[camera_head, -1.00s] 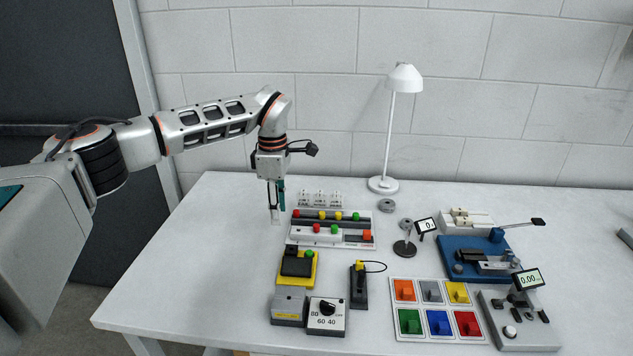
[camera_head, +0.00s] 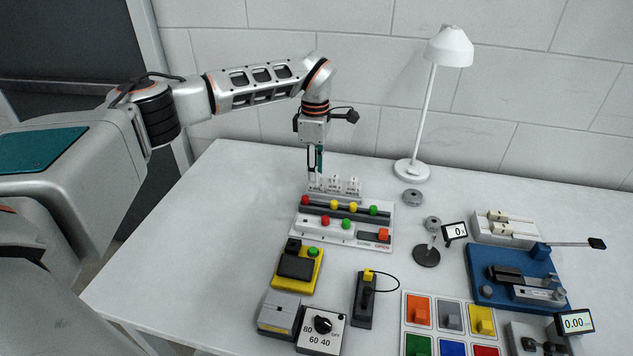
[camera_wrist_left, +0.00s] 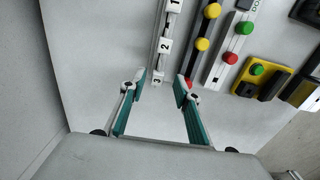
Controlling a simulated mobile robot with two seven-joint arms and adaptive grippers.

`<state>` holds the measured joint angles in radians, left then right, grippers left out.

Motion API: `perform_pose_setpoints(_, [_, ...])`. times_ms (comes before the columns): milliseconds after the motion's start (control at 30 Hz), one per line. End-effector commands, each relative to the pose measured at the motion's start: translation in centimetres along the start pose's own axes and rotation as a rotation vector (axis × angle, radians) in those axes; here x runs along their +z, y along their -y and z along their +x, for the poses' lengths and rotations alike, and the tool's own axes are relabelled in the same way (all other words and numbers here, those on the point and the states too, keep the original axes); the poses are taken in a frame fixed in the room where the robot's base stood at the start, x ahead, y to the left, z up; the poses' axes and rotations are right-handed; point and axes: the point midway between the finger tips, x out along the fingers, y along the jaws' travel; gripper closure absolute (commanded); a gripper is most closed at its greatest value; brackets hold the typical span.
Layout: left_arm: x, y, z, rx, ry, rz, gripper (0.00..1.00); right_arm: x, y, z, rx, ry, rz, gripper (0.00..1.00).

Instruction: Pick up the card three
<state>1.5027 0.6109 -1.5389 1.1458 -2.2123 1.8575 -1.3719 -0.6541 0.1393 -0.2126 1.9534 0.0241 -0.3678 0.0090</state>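Card three (camera_wrist_left: 156,80) is a small white numbered tag at the near end of a row of tags in the left wrist view. It appears as the leftmost white tag (camera_head: 315,186) in the head view, partly covered by my gripper. My left gripper (camera_wrist_left: 159,83) is open, with its teal fingers apart and card three showing between the fingertips. In the head view, the left gripper (camera_head: 315,170) points down at that end of the row. I cannot tell whether the fingers touch the card. My right gripper is not in view.
Card two (camera_wrist_left: 166,45) and card one (camera_wrist_left: 175,4) stand along the same rail. A panel with colored knobs (camera_head: 345,225) lies just in front. A white lamp (camera_head: 411,170) stands behind to the right. The table's left side is clear.

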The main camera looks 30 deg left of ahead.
Motion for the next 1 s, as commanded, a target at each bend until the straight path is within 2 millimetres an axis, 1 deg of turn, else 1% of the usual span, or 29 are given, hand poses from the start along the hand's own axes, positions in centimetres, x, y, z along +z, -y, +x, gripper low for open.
perform_pose_setpoints(33, [0.0, -0.1, 1.0, -0.004, -0.001, -0.001, 0.68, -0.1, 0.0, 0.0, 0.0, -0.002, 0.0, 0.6])
perform_pose_setpoints(100, [0.0, -0.2, 2.0, -0.004, -0.001, -0.001, 0.68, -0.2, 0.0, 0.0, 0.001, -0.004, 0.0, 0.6])
perform_pose_setpoints(200, [0.1, -0.3, 3.0, -0.002, 0.0, -0.001, 0.68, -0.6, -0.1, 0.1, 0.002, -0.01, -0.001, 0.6])
perform_pose_setpoints(300, [0.0, -0.3, 3.4, 0.0, -0.001, 0.0, 0.68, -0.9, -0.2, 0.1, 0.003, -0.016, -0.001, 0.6])
perform_pose_setpoints(500, [0.0, -0.3, 3.4, 0.0, -0.001, 0.0, 0.68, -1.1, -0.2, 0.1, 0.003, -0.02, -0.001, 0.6])
perform_pose_setpoints(533, [0.0, -0.3, 3.4, 0.0, -0.001, 0.0, 0.71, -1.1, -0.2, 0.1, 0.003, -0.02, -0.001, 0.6])
perform_pose_setpoints(633, [0.0, -0.3, 3.4, 0.0, -0.001, 0.0, 0.94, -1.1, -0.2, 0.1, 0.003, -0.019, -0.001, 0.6])
perform_pose_setpoints(667, [0.0, -0.3, 3.4, 0.0, -0.001, 0.0, 0.98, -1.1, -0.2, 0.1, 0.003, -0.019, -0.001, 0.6])
perform_pose_setpoints(1000, [0.0, -0.3, 3.4, 0.0, -0.001, 0.0, 0.98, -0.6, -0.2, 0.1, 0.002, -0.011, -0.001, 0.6])
